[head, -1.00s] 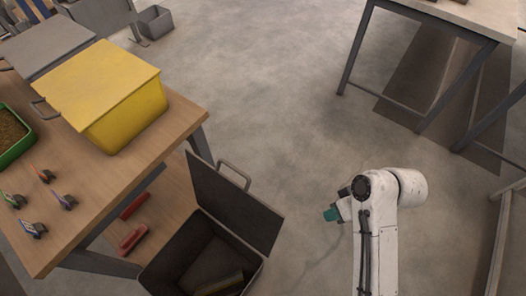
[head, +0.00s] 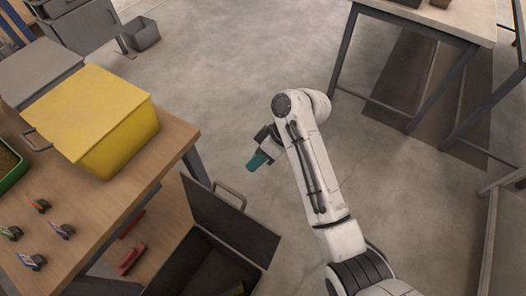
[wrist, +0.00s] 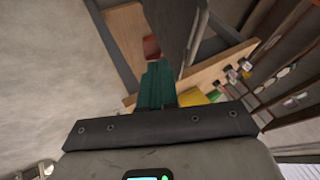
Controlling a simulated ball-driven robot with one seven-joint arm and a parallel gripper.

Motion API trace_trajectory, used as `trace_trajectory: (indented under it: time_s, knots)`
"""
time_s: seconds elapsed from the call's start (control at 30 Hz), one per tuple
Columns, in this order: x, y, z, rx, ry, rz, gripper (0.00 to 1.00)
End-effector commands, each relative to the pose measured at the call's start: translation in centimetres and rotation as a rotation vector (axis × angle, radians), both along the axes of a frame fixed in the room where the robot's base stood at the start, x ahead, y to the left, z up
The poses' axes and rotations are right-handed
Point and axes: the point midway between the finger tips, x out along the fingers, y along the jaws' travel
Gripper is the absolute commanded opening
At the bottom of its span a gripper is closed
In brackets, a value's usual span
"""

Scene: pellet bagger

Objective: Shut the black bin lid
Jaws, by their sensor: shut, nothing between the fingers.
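The black bin (head: 180,268) stands on the floor beside the wooden table in the head view. Its black lid (head: 230,222) is open and stands up on the bin's far side, with a grey handle (head: 230,194) at its upper edge. Something flat lies inside the bin; its detail is unclear. My gripper (head: 256,162), with teal fingers, is shut and empty. It is above and beyond the open lid in the picture, apart from it. In the wrist view the teal fingers (wrist: 157,84) are together, with a dark panel (wrist: 183,32), probably the lid, past them.
The wooden table (head: 110,205) at left carries a yellow lidded bin (head: 105,120), a grey bin (head: 35,72), a green tray (head: 14,172) and several small clips. Red objects (head: 130,258) lie on its lower shelf. Another table (head: 440,18) stands at upper right. Open floor lies between.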

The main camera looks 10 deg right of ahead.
Motion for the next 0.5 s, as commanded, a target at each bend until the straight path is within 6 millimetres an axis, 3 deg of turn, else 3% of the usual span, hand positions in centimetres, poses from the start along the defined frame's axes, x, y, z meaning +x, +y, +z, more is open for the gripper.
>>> trace_trajectory:
  time_s: [0.17, 0.5]
  knots:
    - [-0.6, 2.0, -2.8, -0.003, 0.005, 0.001, 0.0]
    - [-3.5, 4.2, -2.6, -0.001, 0.001, 0.0, 0.0]
